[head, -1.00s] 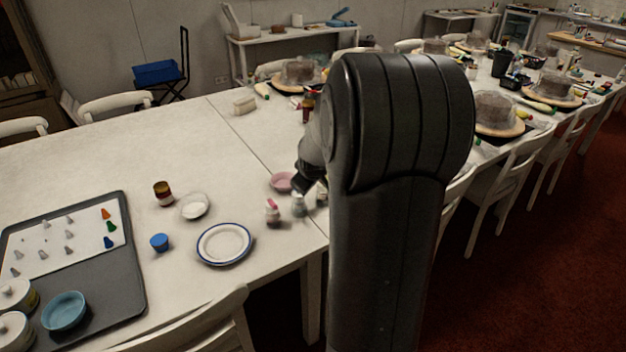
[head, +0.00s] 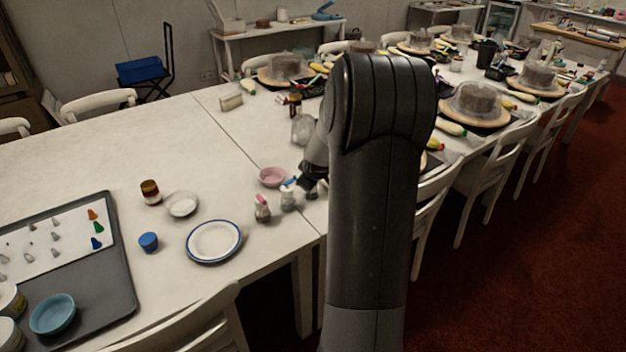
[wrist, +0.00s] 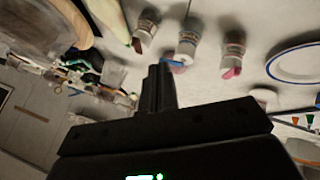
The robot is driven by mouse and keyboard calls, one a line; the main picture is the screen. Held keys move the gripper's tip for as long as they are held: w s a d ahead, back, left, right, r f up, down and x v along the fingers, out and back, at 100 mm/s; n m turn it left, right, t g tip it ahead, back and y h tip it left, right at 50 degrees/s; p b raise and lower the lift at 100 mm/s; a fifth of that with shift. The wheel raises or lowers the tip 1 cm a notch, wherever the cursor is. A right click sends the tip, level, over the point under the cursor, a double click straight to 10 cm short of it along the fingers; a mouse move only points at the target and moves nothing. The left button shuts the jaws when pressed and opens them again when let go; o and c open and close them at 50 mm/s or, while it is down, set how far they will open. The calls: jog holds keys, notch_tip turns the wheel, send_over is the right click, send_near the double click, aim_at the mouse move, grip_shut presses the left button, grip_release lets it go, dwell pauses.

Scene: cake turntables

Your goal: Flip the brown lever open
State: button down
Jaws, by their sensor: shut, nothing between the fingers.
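Three small shaker jars stand in a row near the front edge of the white table. One has a pink top (head: 262,208), one has a blue lever (head: 289,183), and the third jar (head: 312,192) stands furthest right, partly behind my arm. In the wrist view, the left jar (wrist: 147,26) has a small brownish part (wrist: 137,44) at its top, probably the brown lever; its position is unclear. The blue lever (wrist: 174,62) is just above my fingertips. My gripper (wrist: 158,72) is shut and empty, close to the jars. In the head view, my gripper (head: 307,182) is dark and partly hidden.
A pink bowl (head: 272,177) sits just behind the jars. A blue-rimmed plate (head: 214,241) lies to their left. A clear glass item (head: 303,129) stands farther back. Chairs (head: 432,205) line the table's right side. The table's left middle is mostly clear.

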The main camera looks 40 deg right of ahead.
jog(key=w+d+f, duration=0.5)
jog(key=w+f, duration=0.1)
jog(key=f, duration=0.1)
jog(key=shift+w+d, duration=0.3)
jog(key=shift+d, duration=0.05)
